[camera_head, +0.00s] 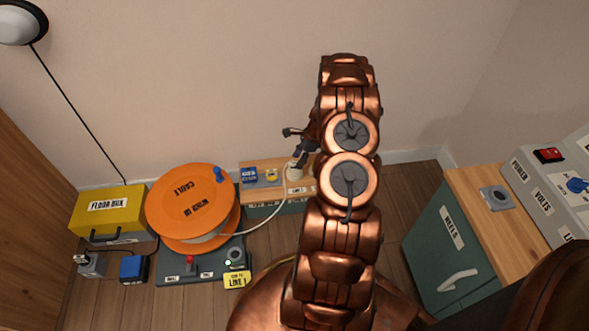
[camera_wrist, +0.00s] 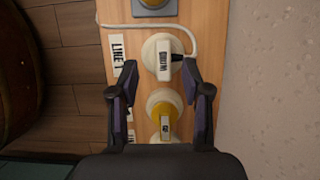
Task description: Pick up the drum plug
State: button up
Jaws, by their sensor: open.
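The drum plug (camera_wrist: 157,49) is a round white piece with a rotated label that seems to read DRUM, on the wooden bench top in the wrist view. A dark part sticks out of its right side, and a white cord runs beside it. In the head view the plug (camera_head: 295,172) sits at the end of the white cord and is partly hidden by my gripper (camera_head: 293,148). In the wrist view my gripper (camera_wrist: 158,73) is open and empty, its two fingertips to either side and just short of the plug.
A yellow labelled round piece (camera_wrist: 160,102) sits between the fingers, nearer my palm. The orange cable drum (camera_head: 190,195) and yellow floor box (camera_head: 108,212) stand left. The wall (camera_wrist: 270,60) is close on the right in the wrist view. A green cabinet (camera_head: 440,235) stands right.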

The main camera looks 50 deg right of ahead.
aim_at(295, 163)
jog(key=b+x, duration=0.1)
jog(key=x, duration=0.2)
jog(key=shift+w+f, duration=0.25)
jog(key=shift+f, duration=0.1)
jog(key=shift+a, duration=0.1)
grip_shut()
